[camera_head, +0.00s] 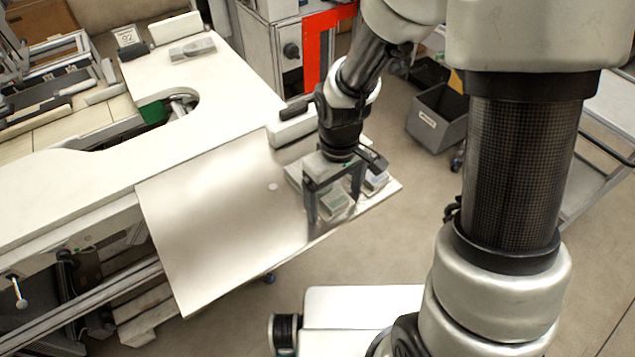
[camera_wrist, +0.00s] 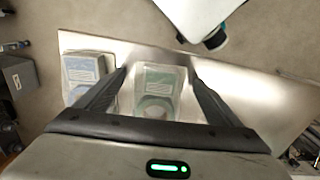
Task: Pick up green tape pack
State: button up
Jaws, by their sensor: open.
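The green tape pack (camera_wrist: 158,92) lies on the metal sheet, a clear pack with a green label. In the wrist view it sits between the two open fingers of my gripper (camera_wrist: 160,85). In the head view my gripper (camera_head: 335,205) points down over the right end of the sheet, with the green pack (camera_head: 337,203) partly hidden between its fingers. A blue tape pack (camera_wrist: 88,78) lies to the left of the green one in the wrist view, close to the left finger. I cannot tell whether the fingers touch either pack.
The metal sheet (camera_head: 210,215) is bare left of my gripper. Its edge lies close to the packs. Another pale pack (camera_head: 293,176) sits behind my gripper. A grey bin (camera_head: 438,120) stands on the floor beyond. A white table (camera_head: 235,90) adjoins the sheet.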

jog(key=shift+c, duration=0.5)
jog(key=c, duration=1.2)
jog(key=shift+r, duration=0.1)
